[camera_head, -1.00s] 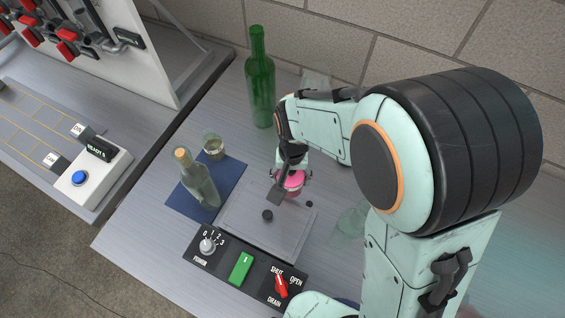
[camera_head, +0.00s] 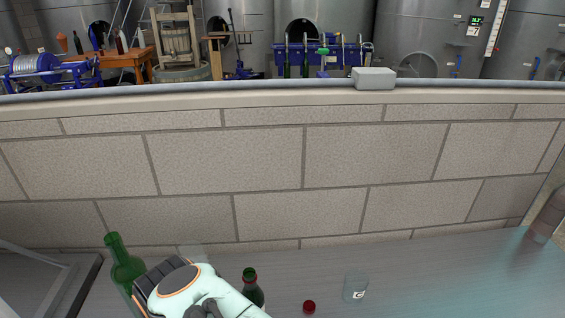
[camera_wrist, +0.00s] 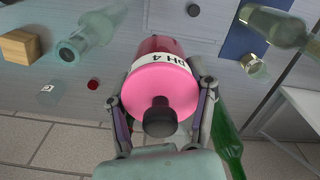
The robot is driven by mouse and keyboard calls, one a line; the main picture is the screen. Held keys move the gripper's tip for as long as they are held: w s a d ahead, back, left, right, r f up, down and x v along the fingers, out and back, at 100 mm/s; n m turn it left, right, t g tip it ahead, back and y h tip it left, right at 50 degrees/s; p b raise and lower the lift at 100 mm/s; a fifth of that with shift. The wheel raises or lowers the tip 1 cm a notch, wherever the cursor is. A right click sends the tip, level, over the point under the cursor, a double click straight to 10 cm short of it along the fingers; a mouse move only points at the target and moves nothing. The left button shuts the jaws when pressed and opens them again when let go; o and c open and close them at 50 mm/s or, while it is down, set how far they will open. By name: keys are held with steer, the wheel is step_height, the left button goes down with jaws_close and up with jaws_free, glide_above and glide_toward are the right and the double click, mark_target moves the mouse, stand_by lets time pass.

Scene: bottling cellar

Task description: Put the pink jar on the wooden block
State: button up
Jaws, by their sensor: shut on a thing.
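The pink jar (camera_wrist: 160,88) fills the middle of the wrist view. Its pink lid with a black knob faces the camera, and a white label reads "PH 4". My gripper (camera_wrist: 161,94) is shut on the jar, with one finger on each side. Whether the jar is clear of the surface below cannot be told. The wooden block (camera_wrist: 21,46) is at the upper left of the wrist view, apart from the jar, and its visible top is bare. In the head view, my arm hides the jar and the gripper, and the block does not show.
A green bottle (camera_wrist: 226,140) is close right of my gripper. A clear bottle (camera_wrist: 274,26) lies beyond. A brick wall (camera_head: 300,170) backs the bench.

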step_height(320, 180, up, 6)
steer(key=shift+f, duration=0.15)
steer(key=w+d+m, duration=0.3)
steer(key=w+d, duration=0.2)
steer(key=d, duration=0.7)
steer(key=s+d+m, duration=0.2)
steer(key=d, duration=0.7)
steer(key=s+d+m, duration=0.3)
steer(key=d, duration=0.5)
step_height(320, 180, down, 11)
steer(key=w+d+f, duration=0.2)
steer(key=w+f, duration=0.1)
steer(key=w, duration=0.1)
steer(key=w+d+f, duration=0.2)
steer(key=w+f, duration=0.1)
steer(key=w, duration=0.1)
steer(key=w+d+f, duration=0.3)
steer(key=shift+w+f, duration=0.3)
steer(key=shift+w, duration=0.1)
steer(key=shift+w+d+f, duration=0.1)
steer(key=shift+w+f, duration=0.05)
steer(key=shift+f, duration=0.75)
steer(key=shift+w+d+f, duration=0.1)
steer(key=shift+f, duration=0.8)
